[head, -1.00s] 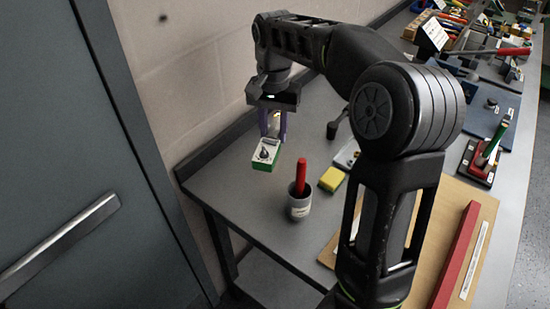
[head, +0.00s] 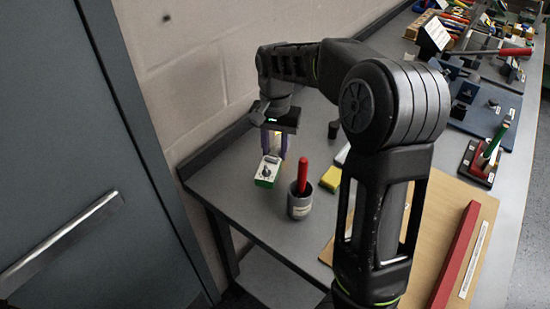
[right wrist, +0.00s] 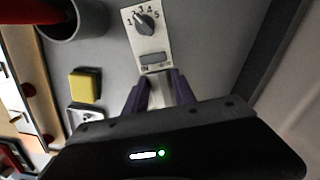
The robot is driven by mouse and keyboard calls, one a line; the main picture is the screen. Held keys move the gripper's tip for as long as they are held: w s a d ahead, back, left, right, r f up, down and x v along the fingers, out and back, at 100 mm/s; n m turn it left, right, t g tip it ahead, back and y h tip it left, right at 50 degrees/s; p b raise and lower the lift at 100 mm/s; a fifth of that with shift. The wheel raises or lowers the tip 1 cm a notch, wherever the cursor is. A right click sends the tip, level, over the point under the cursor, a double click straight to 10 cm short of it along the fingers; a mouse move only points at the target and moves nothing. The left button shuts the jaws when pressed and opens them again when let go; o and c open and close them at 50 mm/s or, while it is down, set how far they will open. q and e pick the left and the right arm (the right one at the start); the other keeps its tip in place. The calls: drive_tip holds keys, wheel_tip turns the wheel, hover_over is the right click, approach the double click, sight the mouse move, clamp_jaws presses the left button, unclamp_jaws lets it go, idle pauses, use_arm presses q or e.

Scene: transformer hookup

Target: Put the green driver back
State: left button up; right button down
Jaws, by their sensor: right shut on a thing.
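A green-handled tool (head: 496,138), which looks like the green driver, stands tilted in a small red and black stand (head: 470,166) at the right of the bench. My right gripper (head: 273,148) is at the far left end of the bench, well away from it. Its purple fingers (right wrist: 160,94) are shut at the end of a small box with a white face, green side and numbered dial (head: 267,172). The dial box also shows in the right wrist view (right wrist: 146,35). Whether it touches the bench is unclear. My left gripper is not in view.
A grey cup (head: 299,206) with a red-handled tool (head: 303,172) stands close right of the dial box. A yellow block (head: 331,179) lies beyond the cup. A wooden board with a red bar (head: 456,255) lies at front right. A wall borders the bench behind.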

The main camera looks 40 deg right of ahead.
sight(275, 159)
drive_tip(key=shift+f, duration=1.8)
drive_tip(key=shift+f, duration=0.2)
drive_tip(key=c, duration=1)
unclamp_jaws()
drive_tip(key=shift+c, duration=0.2)
drive_tip(key=shift+r, duration=0.1)
wheel_tip(275, 159, up, 12)
drive_tip(key=shift+d+r, duration=0.1)
